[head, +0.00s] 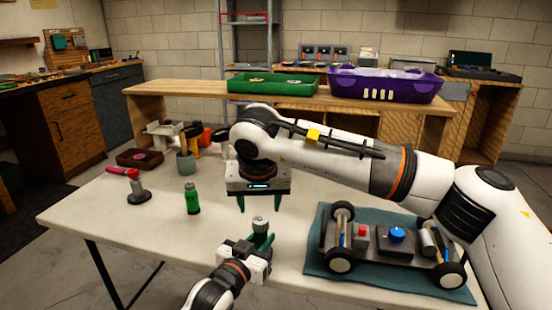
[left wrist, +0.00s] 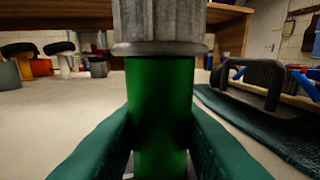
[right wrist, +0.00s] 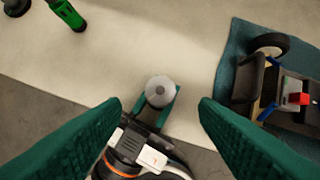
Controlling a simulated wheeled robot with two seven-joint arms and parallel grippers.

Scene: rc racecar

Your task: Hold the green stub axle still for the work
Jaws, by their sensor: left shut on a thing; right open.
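The green stub axle is a green cylinder (left wrist: 161,115) with a grey metal top, upright between the fingers in the left wrist view. Its grey top shows in the head view (head: 260,224) and from above in the right wrist view (right wrist: 160,91). My left gripper (head: 262,241) is shut on its green part, above the front of the table. My right gripper (head: 259,204) is open, pointing down above the axle. In the right wrist view its fingers (right wrist: 160,106) are wide apart with the axle's round top between them in the picture, nothing gripped.
The racecar chassis (head: 380,240) sits on a teal mat (head: 314,262) to the right. A green bottle (head: 193,199), a small grey stand (head: 138,192) and a red-pink tool (head: 122,171) stand or lie left. A raised shelf behind holds a green tray (head: 272,87) and a purple bin (head: 386,88).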

